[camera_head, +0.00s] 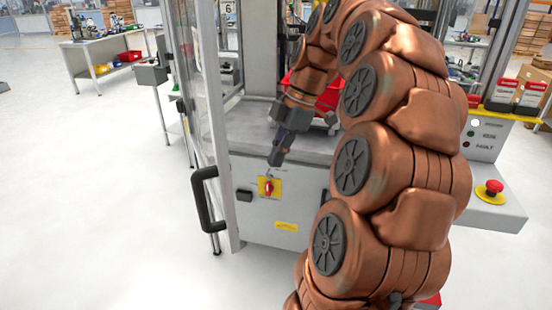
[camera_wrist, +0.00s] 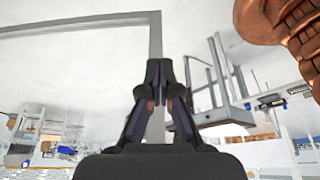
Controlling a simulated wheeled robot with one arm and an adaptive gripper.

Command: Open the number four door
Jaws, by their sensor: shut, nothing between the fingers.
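A clear door panel in a grey metal frame (camera_head: 222,180) stands at the left of a machine cell, seen at a steep angle. A black bar handle (camera_head: 203,200) is on its near side. I see no number four on it. My gripper (camera_head: 274,162) is right of the handle and apart from it, pointing down in front of the cell's work surface, close above a yellow plate with a red switch (camera_head: 268,188). In the wrist view, the fingers (camera_wrist: 158,68) are together and empty. A grey frame bar (camera_wrist: 80,22) passes beyond them; the handle is not visible there.
A sign with a 6 (camera_head: 230,8) is at the top. A red emergency button on a yellow base (camera_head: 490,190) stands right of my arm. A workbench (camera_head: 105,50) is at the back left. The floor left of the door is clear. My arm hides much of the cell.

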